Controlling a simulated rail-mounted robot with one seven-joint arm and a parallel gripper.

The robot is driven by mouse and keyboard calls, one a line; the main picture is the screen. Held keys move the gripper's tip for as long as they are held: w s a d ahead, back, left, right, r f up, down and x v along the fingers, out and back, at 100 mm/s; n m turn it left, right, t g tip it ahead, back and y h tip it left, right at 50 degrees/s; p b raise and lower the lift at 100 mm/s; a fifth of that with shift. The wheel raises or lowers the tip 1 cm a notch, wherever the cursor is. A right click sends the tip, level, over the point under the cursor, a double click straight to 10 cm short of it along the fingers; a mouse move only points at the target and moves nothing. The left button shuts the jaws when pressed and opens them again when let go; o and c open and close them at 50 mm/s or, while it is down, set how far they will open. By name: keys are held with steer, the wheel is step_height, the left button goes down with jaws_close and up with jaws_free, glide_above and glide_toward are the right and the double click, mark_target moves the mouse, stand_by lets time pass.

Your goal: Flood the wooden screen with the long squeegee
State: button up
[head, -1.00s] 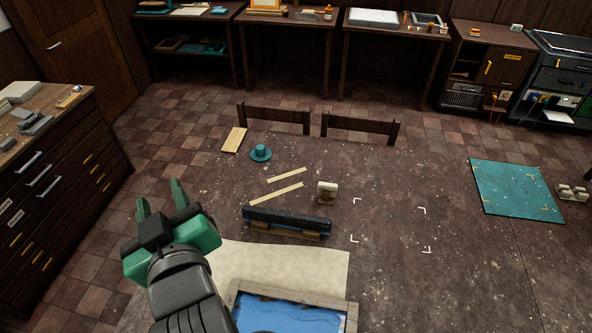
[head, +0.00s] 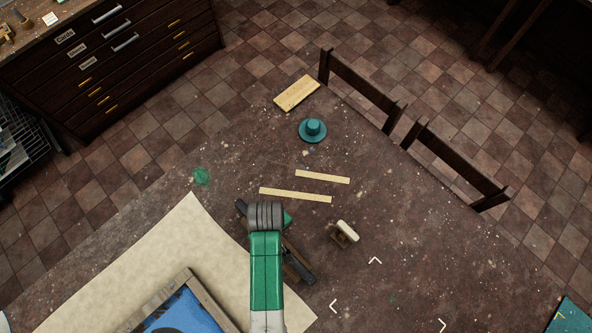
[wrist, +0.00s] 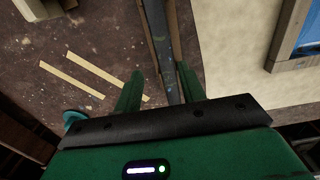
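The long squeegee, a dark bar (head: 306,274) with wood along it, lies on the table, its middle hidden by my arm in the head view. The bar also shows in the wrist view (wrist: 160,35). My gripper (wrist: 160,70) is open, pointing down over it, one green finger on each side of the bar. I cannot tell how far the fingers reach down or whether they touch it. The wooden screen (head: 209,296), a pale frame around blue mesh, is at the bottom of the head view. Its frame corner shows upper right in the wrist view (wrist: 287,38).
A cream sheet (head: 150,260) lies under the screen. Two pale strips (head: 295,195), a small block with a white top (head: 347,231), a teal round piece (head: 312,130) and a yellow board (head: 297,93) lie nearby. Chairs (head: 455,165) stand at the table edge.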

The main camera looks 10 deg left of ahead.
steer(key=shift+s+a+f, duration=0.15)
steer(key=shift+s+a, duration=0.05)
steer(key=shift+s, duration=0.15)
steer(key=shift+f+b, duration=0.2)
steer(key=shift+b, duration=0.15)
step_height(320, 180, down, 8)
steer(key=b, duration=0.8)
steer(key=shift+r, duration=0.2)
steer(key=shift+c, duration=0.4)
steer(key=shift+r, duration=0.2)
steer(key=c, duration=0.7)
steer(key=shift+o, duration=1.4)
jaws_close()
step_height(320, 180, up, 5)
steer(key=p, duration=0.6)
steer(key=shift+r, duration=0.1)
